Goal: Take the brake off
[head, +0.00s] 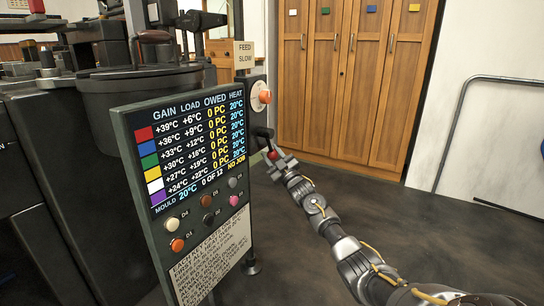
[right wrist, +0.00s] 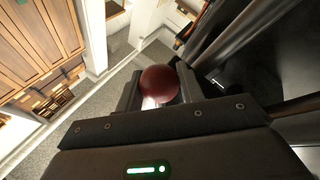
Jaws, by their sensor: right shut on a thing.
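A dark red ball knob (head: 273,154) shows beside the control panel in the head view. It also shows between the fingers in the right wrist view (right wrist: 159,84), on a pale stem. I take it to be the brake lever's knob. My right gripper (head: 274,160) is shut on this knob, reaching in from the lower right. In the right wrist view the fingers (right wrist: 158,92) stand on both sides of the ball. Most of the lever below the knob is hidden. My left gripper is not in view.
A display panel (head: 207,133) with several coloured buttons stands left of my right gripper. An orange knob (head: 264,97) sits above, near a FEED SLOW sign (head: 243,54). Dark machinery (head: 108,130) fills the left. Wooden lockers (head: 345,80) and a metal rail (head: 462,120) stand behind. Floor at right is clear.

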